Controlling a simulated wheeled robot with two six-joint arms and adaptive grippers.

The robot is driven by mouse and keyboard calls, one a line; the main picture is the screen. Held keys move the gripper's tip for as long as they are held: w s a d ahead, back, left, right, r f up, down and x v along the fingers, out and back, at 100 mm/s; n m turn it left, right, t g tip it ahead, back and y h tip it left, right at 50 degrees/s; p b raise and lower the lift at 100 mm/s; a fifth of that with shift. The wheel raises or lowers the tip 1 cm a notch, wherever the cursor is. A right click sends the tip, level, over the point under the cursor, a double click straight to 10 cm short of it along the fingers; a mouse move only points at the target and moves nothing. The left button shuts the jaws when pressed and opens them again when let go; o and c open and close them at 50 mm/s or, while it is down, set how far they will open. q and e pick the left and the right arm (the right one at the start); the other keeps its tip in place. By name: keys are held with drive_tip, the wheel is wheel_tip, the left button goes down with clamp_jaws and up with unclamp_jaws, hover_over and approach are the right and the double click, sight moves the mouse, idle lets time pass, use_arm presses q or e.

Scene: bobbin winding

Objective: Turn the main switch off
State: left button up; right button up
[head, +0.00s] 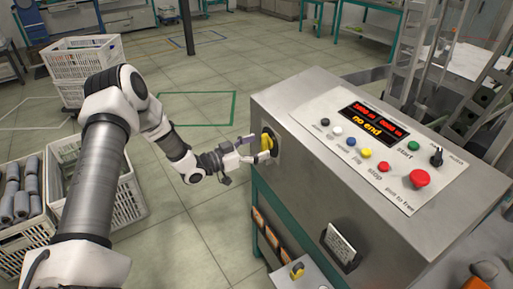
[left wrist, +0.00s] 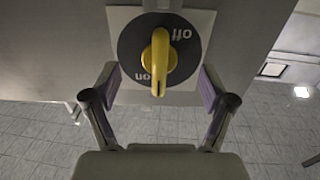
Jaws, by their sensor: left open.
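The main switch is a yellow rotary handle (head: 266,143) on a dark round plate, on the left side of the grey control cabinet (head: 310,185). In the left wrist view the yellow handle (left wrist: 158,62) points down in the picture, with "off" at its upper right and "on" at its lower left, both lettered upside down. My left gripper (head: 257,149) is open at the switch. In the left wrist view its two fingers (left wrist: 158,78) stand on either side of the handle, with gaps visible. My right gripper is not in view.
The cabinet top has a panel (head: 385,150) with several coloured buttons, a red mushroom button (head: 420,178) and a display reading "no end" (head: 368,127). White crates (head: 125,190) stand on the floor at left, one with grey rolls. The floor between is clear.

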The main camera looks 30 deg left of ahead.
use_arm(q)
drive_tip(key=shift+b+x, duration=0.65)
drive_tip(key=shift+x, duration=0.4)
